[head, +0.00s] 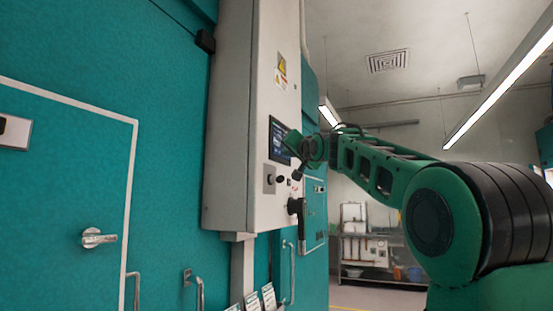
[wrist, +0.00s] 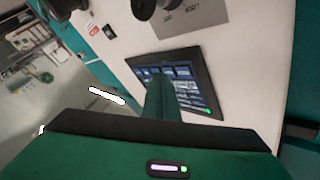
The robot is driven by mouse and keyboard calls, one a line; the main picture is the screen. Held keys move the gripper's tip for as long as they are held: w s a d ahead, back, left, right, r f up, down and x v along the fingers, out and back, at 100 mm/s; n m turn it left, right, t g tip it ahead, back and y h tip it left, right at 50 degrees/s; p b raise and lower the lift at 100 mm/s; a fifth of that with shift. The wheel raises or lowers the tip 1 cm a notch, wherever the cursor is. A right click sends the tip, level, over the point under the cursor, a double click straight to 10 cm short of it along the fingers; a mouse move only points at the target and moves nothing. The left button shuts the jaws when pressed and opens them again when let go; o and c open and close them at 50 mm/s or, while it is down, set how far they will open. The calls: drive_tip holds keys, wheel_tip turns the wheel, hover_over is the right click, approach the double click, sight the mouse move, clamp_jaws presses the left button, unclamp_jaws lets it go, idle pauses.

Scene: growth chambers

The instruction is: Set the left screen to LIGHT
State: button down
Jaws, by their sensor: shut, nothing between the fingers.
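The screen (head: 279,140) is a dark panel with blue tiles on the front of a pale control box (head: 232,120). In the wrist view the screen (wrist: 192,82) shows rows of tiles and a small green mark near one corner. Its text is too small to read. My gripper (wrist: 157,86) is shut and empty, and its green fingers point at the screen, covering part of it. In the head view my gripper (head: 297,160) is beside the screen's right edge. I cannot tell whether the fingertips touch the screen.
Teal chamber doors (head: 60,200) with metal handles stand at the left. A shelf with items (head: 368,250) stands at the back.

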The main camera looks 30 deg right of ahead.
drive_tip(key=shift+s+d, duration=0.3)
drive_tip(key=shift+s, duration=0.2)
drive_tip(key=shift+s+d, duration=0.8)
drive_tip(key=shift+s, duration=0.2)
drive_tip(key=shift+s+d, duration=0.75)
drive_tip(key=shift+s, duration=0.2)
idle(1.1)
drive_tip(key=s+d, duration=0.2)
drive_tip(key=shift+s+d, duration=0.15)
drive_tip(key=shift+s, duration=0.25)
drive_tip(key=shift+w, duration=0.1)
drive_tip(key=w+a, duration=0.5)
drive_tip(key=w, duration=0.1)
drive_tip(key=shift+w+a, duration=0.2)
drive_tip(key=shift+w, duration=0.2)
drive_tip(key=shift+w+a, duration=0.1)
idle(2.1)
